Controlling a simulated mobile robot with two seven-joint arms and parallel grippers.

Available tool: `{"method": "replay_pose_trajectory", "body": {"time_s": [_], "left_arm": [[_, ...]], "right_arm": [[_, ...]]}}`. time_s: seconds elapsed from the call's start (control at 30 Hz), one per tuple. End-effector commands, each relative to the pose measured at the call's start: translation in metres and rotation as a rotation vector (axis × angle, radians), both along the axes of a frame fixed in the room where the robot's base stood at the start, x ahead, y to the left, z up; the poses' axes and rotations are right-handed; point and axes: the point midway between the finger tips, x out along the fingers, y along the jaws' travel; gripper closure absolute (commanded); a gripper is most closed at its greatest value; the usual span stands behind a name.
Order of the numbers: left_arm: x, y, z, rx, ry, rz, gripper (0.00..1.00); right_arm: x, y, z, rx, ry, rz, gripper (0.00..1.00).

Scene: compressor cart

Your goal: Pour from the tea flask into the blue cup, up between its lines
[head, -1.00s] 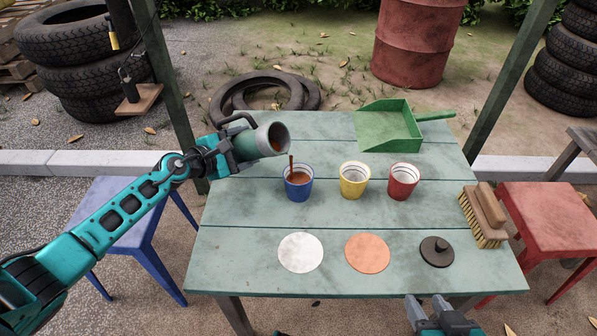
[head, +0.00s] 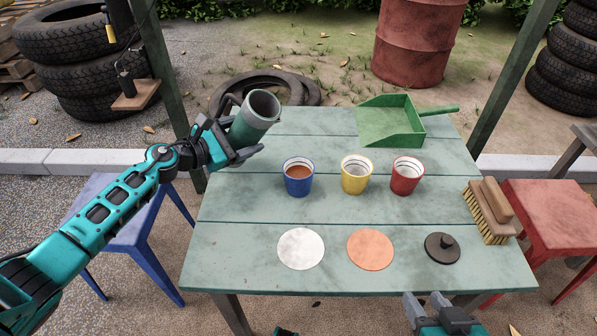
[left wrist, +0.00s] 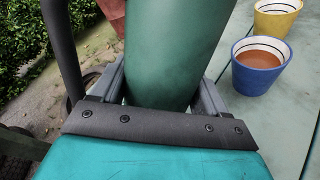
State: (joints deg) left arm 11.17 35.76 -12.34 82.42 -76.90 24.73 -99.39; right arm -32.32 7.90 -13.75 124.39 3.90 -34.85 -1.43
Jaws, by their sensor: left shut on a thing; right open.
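The tea flask (head: 254,118) is dark green with a pale rim and a side handle. My left gripper (head: 243,150) is shut around its body and holds it above the table's back left, tilted with the mouth up to the right. No stream leaves it. The flask also fills the middle of the left wrist view (left wrist: 175,50). The blue cup (head: 298,180) stands upright to the flask's lower right, with brown tea in it and dark lines on its white inner wall above the tea. It also shows in the left wrist view (left wrist: 258,72). My right gripper (head: 428,300) is open and empty at the table's front edge.
A yellow cup (head: 356,177) and a red cup (head: 406,178) stand right of the blue cup. A white disc (head: 300,249), an orange disc (head: 370,250) and a black lid (head: 441,248) lie in front. A brush (head: 490,212) and green dustpan (head: 390,122) edge the table (head: 240,215).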

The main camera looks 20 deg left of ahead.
Motion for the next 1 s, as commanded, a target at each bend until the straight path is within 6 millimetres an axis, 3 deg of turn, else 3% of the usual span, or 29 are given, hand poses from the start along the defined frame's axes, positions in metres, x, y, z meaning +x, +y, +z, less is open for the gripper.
{"method": "replay_pose_trajectory", "body": {"time_s": [0.27,0.7,1.0], "left_arm": [[0.002,0.003,0.006,-0.114,0.012,0.002,0.96],[0.002,0.004,0.001,-0.507,0.075,-0.002,0.96],[0.002,0.004,0.017,-0.562,0.083,-0.003,0.96]], "right_arm": [[0.000,0.000,0.001,0.001,0.000,-0.002,0.57],[0.000,0.000,0.000,0.001,0.000,-0.002,0.57],[-0.001,-0.001,0.013,0.002,0.001,-0.004,0.57]]}}
